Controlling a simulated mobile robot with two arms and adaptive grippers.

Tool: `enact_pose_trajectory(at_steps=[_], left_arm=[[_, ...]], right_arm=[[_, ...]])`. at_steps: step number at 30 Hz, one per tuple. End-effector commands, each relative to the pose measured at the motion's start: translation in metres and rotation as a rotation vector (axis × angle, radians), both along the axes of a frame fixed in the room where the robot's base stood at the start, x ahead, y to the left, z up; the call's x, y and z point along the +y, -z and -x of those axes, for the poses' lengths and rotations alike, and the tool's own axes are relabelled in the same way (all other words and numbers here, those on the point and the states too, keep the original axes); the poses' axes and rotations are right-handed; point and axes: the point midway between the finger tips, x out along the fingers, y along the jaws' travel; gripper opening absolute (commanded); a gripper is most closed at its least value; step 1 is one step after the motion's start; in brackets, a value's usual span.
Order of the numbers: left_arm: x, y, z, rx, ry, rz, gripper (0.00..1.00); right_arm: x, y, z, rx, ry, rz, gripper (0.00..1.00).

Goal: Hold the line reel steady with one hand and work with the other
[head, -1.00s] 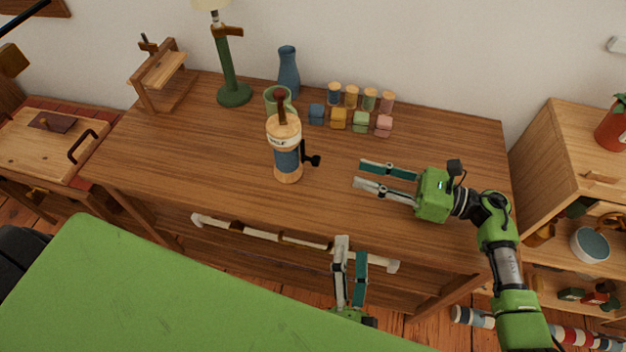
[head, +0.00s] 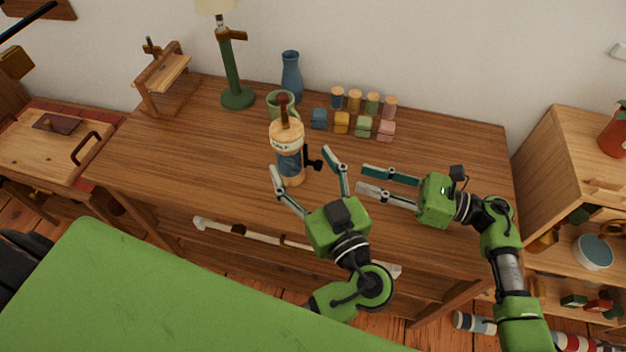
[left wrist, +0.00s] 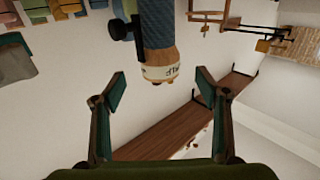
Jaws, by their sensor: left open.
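The line reel (head: 289,165) stands upright on the wooden desk, with light wooden ends, a lettered band, blue line and a black crank on its right side. It also shows upside down in the left wrist view (left wrist: 160,30). My left gripper (head: 302,163) is open, its fingers spread toward the reel from the front; the left fingertip is close by the reel's left side and the right one lies beyond the crank. I see no firm contact. My right gripper (head: 363,178) is open and empty over the desk, to the right of the reel.
A green mug (head: 281,101) stands right behind the reel, with a blue vase (head: 291,74) and a green lamp (head: 233,72) further back. Several small coloured blocks and jars (head: 363,127) stand at the back right. The desk's left part (head: 190,150) is clear.

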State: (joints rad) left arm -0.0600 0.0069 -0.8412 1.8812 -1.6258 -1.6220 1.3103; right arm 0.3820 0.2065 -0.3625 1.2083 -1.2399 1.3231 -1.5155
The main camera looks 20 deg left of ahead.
Motion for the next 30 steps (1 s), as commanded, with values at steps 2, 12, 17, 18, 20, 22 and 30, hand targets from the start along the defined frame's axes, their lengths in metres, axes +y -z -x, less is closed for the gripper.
enact_pose_trajectory(at_steps=[2, 12, 17, 18, 20, 22, 30], left_arm=[[0.012, -0.001, -0.012, -0.003, -0.001, -0.004, 0.68], [0.052, 0.000, -0.052, 0.000, 0.001, -0.004, 0.68], [0.061, 0.000, -0.060, 0.002, 0.001, -0.004, 0.68], [0.062, 0.000, -0.061, 0.001, 0.001, -0.003, 0.68], [0.062, 0.000, -0.062, 0.001, 0.001, -0.003, 0.68], [0.063, 0.000, -0.062, 0.001, 0.001, -0.003, 0.68], [0.062, 0.000, -0.062, 0.003, 0.001, -0.003, 0.39]], right_arm=[[0.000, 0.000, 0.000, 0.000, 0.000, 0.000, 0.28], [0.000, 0.000, 0.000, 0.000, 0.000, 0.000, 0.28], [0.000, 0.000, 0.000, 0.000, 0.000, 0.000, 0.28], [0.000, 0.000, 0.000, 0.000, 0.000, 0.000, 0.28], [0.000, 0.000, 0.000, 0.000, 0.000, 0.000, 0.28], [0.000, 0.000, 0.000, 0.000, 0.000, 0.000, 0.28], [0.000, 0.000, 0.000, 0.000, 0.000, 0.000, 0.28]])
